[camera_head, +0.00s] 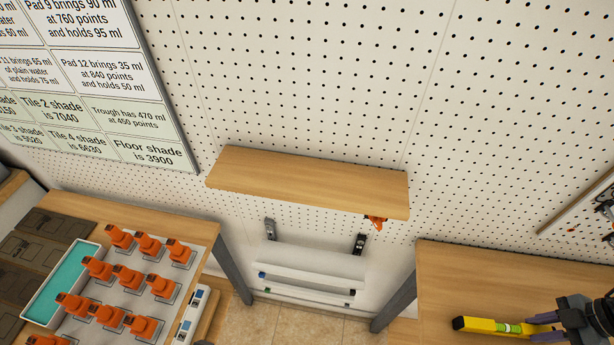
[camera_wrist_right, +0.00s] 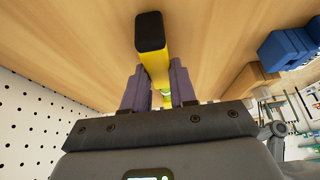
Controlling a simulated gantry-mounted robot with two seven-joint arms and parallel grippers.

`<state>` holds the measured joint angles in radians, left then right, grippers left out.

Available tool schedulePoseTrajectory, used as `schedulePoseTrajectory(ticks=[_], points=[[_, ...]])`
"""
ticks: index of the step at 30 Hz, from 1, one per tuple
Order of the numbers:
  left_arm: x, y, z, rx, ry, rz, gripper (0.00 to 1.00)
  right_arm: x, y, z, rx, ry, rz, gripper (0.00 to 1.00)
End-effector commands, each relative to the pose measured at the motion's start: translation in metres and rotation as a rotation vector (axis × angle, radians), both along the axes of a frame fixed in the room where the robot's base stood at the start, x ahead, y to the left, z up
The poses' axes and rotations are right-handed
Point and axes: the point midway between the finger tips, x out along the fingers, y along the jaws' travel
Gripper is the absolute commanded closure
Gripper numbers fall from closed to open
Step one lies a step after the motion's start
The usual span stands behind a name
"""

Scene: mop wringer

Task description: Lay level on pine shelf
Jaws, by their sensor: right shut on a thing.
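The pine shelf (camera_head: 310,182) is a bare, light wood board mounted on the pegboard wall in the middle of the head view. The level (camera_head: 475,324) is a yellow bar with a black end and a green vial, over the right-hand bench. My right gripper (camera_head: 540,324) is shut around the level, well to the right of and below the shelf in the picture. In the right wrist view, the purple fingers (camera_wrist_right: 158,90) flank the level (camera_wrist_right: 156,62), whose black end points away. I cannot tell whether the level touches the bench. My left gripper is not in view.
The right bench (camera_head: 450,275) is bare around the level. An orange bracket (camera_head: 376,222) hangs under the shelf's right end. Blue blocks (camera_wrist_right: 285,48) show in the wrist view.

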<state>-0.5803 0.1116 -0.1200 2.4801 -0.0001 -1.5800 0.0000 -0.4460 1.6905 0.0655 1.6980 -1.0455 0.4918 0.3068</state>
Motion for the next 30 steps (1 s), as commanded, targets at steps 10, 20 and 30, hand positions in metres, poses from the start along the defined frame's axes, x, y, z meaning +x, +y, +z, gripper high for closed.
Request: schedulePoseTrajectory(ticks=[10,20,30], points=[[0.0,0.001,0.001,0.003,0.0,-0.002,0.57,0.0,0.0,0.001,0.0,0.0,0.0,1.0],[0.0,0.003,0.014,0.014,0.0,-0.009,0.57,0.001,0.0,0.016,0.0,-0.001,0.0,1.0],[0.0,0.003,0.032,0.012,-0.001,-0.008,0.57,0.0,0.0,0.037,0.0,-0.001,0.0,1.0]])
